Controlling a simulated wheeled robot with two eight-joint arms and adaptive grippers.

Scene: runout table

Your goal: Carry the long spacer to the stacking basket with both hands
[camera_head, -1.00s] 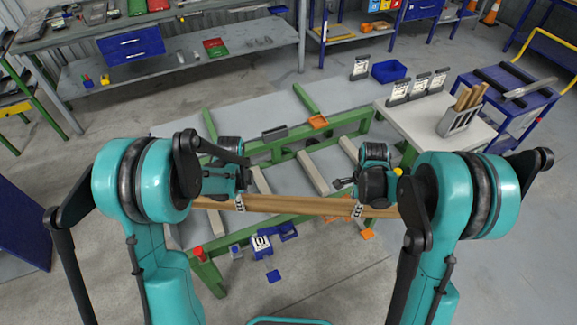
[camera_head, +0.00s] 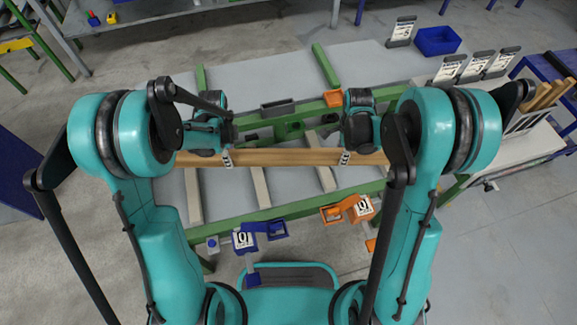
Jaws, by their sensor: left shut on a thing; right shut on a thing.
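The long spacer (camera_head: 285,158) is a brown wooden bar held level across the head view, in front of and over the green-framed table. My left gripper (camera_head: 227,158) is shut on it left of its middle. My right gripper (camera_head: 345,158) is shut on it right of its middle. My arms partly cover the area around the bar's ends. The stacking basket (camera_head: 520,122), holding several wooden sticks, stands at the right on a pale table; my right arm partly hides it. The bar is well to the left of the basket.
The green frame (camera_head: 290,209) carries pale crossbars below the spacer. A blue clamp-like part (camera_head: 262,236) and an orange one (camera_head: 347,208) sit on its near rail. A blue bin (camera_head: 437,40) and several labelled cards (camera_head: 448,69) stand at the back right.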

